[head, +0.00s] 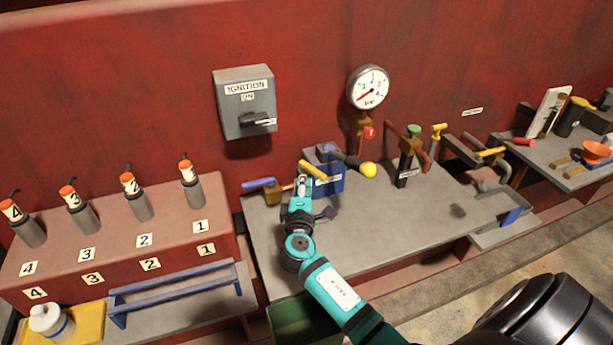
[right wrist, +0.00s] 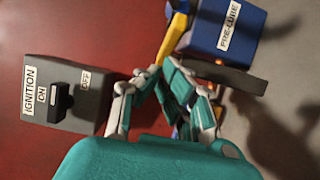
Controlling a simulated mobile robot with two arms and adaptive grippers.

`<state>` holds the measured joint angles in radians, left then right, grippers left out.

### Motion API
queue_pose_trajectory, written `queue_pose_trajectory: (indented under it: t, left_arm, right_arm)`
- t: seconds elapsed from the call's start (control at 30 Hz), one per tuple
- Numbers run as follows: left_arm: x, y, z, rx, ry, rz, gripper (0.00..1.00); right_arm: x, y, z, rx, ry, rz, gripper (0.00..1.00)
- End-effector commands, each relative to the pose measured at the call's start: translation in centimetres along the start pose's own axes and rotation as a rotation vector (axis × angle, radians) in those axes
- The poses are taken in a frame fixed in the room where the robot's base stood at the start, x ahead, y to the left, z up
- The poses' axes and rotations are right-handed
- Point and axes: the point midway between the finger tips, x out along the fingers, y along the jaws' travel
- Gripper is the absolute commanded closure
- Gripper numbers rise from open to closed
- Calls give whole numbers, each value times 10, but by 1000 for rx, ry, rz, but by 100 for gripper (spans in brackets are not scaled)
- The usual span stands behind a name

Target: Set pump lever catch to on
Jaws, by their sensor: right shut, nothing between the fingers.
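The blue pump box (head: 330,184), labelled PRE-LUBE in the right wrist view (right wrist: 222,38), stands at the back of the grey bench. A yellow catch bar (head: 313,171) lies tilted at its upper left; it also shows in the right wrist view (right wrist: 175,38). A dark lever with a yellow ball knob (head: 368,170) reaches right from the box. My right gripper (head: 303,182) is shut and empty in front of the box. Its fingertips (right wrist: 156,76) are close to the bar's end; I cannot tell whether they touch. My left gripper is not in view.
A grey ignition box (head: 243,105) is on the red wall, up and left. A gauge (head: 368,88), a green-topped valve (head: 411,150) and yellow-handled pipes stand to the right. The bench's front right is mostly clear.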

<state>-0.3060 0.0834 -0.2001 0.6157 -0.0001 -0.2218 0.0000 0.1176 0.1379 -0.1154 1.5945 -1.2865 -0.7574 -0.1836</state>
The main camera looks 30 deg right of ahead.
Motion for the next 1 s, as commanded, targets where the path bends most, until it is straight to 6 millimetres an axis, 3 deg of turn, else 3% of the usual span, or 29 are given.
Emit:
queue_pose_trajectory:
  t: [0.2,1.0]
  left_arm:
    - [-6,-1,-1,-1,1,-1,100]
    - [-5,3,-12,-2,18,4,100]
  right_arm:
    - [10,1,9,1,1,1,100]
    - [10,0,16,0,73,1,100]
